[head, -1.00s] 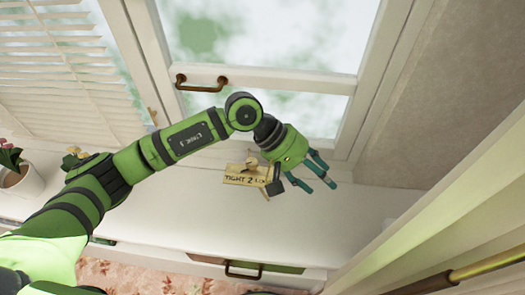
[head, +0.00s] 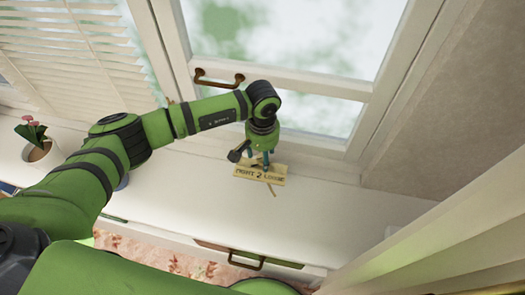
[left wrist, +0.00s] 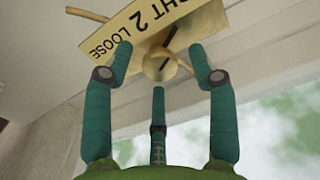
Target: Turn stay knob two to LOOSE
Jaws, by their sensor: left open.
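The brass-coloured plate (head: 260,174) marked TIGHT 2 LOOSE sits at the foot of the window; in the left wrist view the plate (left wrist: 115,35) appears upside down with "2 LOOSE" readable. Stay knob two (left wrist: 160,66) is a round brass knob with a dark slot, in front of the plate. My left gripper (head: 262,163) is over the knob, pointing down. In the left wrist view my left gripper (left wrist: 160,62) is open, its fingers spread to both sides of the knob and below it. I cannot tell whether they touch it. The knob is mostly hidden in the head view.
The white sill (head: 340,205) is clear to the right of the plate. A potted plant (head: 40,150) stands at the left. A brown window handle (head: 218,78) is above my left wrist. A drawer with a handle (head: 245,262) is below the sill.

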